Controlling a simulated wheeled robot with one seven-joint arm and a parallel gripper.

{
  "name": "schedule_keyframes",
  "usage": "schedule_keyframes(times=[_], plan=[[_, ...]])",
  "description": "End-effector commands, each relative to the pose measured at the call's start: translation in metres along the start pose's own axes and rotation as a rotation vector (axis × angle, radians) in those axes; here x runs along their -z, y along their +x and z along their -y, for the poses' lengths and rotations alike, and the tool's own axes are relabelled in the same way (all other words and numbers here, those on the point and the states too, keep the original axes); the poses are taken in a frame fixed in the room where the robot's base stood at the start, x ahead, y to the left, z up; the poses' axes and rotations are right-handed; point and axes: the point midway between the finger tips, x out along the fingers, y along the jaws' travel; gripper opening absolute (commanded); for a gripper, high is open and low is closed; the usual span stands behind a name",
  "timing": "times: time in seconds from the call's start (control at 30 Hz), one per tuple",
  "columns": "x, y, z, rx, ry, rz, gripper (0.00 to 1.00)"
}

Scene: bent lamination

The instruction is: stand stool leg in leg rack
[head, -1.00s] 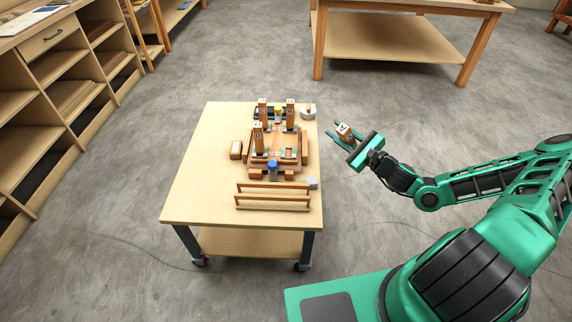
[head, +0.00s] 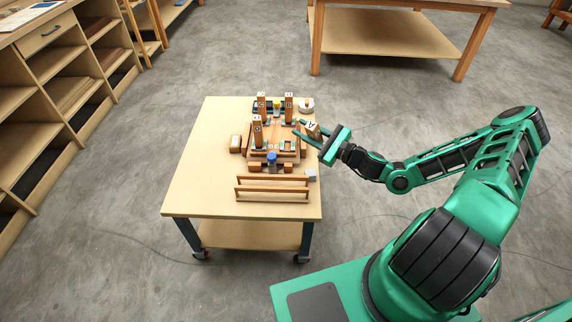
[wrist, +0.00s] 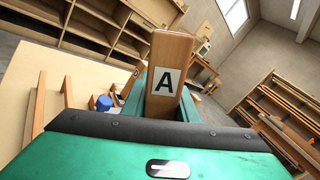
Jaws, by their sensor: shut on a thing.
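My gripper (head: 303,129) is shut on a wooden stool leg (head: 312,128), a square bar with a white label. In the wrist view the same leg (wrist: 168,50) shows a black letter A and stands up between the fingers; its lower part is hidden behind the gripper body. The leg rack (head: 276,137) is on the wheeled table. Three labelled legs stand upright in it: one at back left (head: 262,106), one at back right (head: 288,108), one at front left (head: 257,131). The held leg is over the rack's right side; contact cannot be told.
The table (head: 205,175) has clear room at left. A long wooden rail stand (head: 272,194) lies in front of the rack. A blue-capped item (head: 271,156), a wooden block (head: 235,144) and a round grey item (head: 306,105) are near the rack.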

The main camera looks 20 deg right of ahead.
Motion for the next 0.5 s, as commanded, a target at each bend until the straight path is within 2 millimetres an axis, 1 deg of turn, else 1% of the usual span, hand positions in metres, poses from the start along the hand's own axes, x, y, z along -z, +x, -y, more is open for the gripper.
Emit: schedule_keyframes(times=[0.03,0.13,0.2,0.3,0.4,0.5], plan=[[0.003,0.005,-0.013,-0.055,0.037,0.03,0.0],[0.008,0.011,-0.044,-0.189,0.139,0.087,0.0],[0.012,0.011,-0.064,-0.288,0.212,0.115,0.0],[0.018,0.006,-0.09,-0.421,0.307,0.132,0.0],[0.024,0.0,-0.108,-0.527,0.38,0.132,0.0],[0.027,-0.005,-0.12,-0.595,0.427,0.127,0.0]])
